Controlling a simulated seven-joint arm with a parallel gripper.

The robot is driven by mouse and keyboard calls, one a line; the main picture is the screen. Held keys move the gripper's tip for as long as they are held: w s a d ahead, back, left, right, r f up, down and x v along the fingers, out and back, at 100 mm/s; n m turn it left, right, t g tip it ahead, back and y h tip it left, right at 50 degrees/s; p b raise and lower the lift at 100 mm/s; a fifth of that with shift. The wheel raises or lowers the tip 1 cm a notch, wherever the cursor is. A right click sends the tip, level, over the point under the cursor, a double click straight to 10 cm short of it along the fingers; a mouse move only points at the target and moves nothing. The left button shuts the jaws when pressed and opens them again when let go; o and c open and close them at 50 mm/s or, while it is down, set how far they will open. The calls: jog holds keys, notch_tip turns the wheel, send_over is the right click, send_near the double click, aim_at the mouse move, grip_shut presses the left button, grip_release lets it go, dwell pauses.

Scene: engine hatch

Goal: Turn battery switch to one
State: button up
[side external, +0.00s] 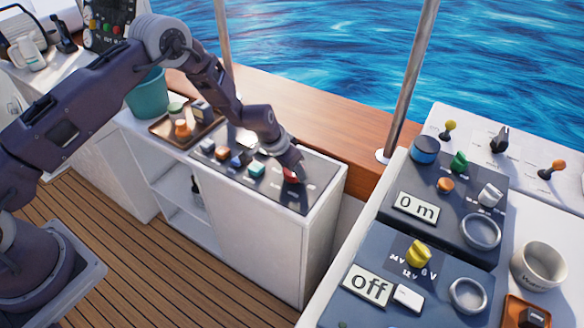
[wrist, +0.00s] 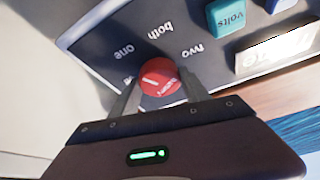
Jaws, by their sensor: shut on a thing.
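The battery switch is a red round knob (wrist: 160,80) on a dark panel (wrist: 95,45), seen in the wrist view. Labels "one", "both" and "two" stand around it, and a further label at its lower left is partly hidden by a finger. A pale line on the knob shows, but I cannot tell for sure which label it points to. My gripper (wrist: 160,92) is shut on the knob, one finger on each side. In the side external view, my gripper (side external: 291,168) reaches down onto the red knob (side external: 290,175) at the right end of the counter panel.
A teal "volts" knob (wrist: 228,17) sits beside the switch; it also shows in the side external view (side external: 256,169). Several other knobs line the same panel. A brown tray (side external: 160,130) and a teal bucket (side external: 147,97) stand farther left. A metal post (side external: 408,85) rises to the right.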

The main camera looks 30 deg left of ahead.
jog(key=o, duration=1.4)
jog(key=shift+c, duration=0.2)
jog(key=d+v, duration=0.1)
jog(key=v, duration=0.6)
notch_tip(320, 180, up, 15)
send_over(285, 185)
jog(key=s, duration=0.4)
jog(key=s+a+r+t, duration=0.1)
jog(key=s+a+r, duration=0.1)
jog(key=s+r, duration=0.85)
jog(key=s+a+r+n, duration=0.1)
jog(key=s+a+r, duration=0.1)
jog(key=s, duration=0.9)
jog(key=s+a+r+n+y, duration=0.1)
jog(key=s+a+r+n, duration=0.1)
jog(key=s, duration=0.9)
jog(key=shift+s+a+r, duration=0.3)
jog(key=shift+s, duration=0.05)
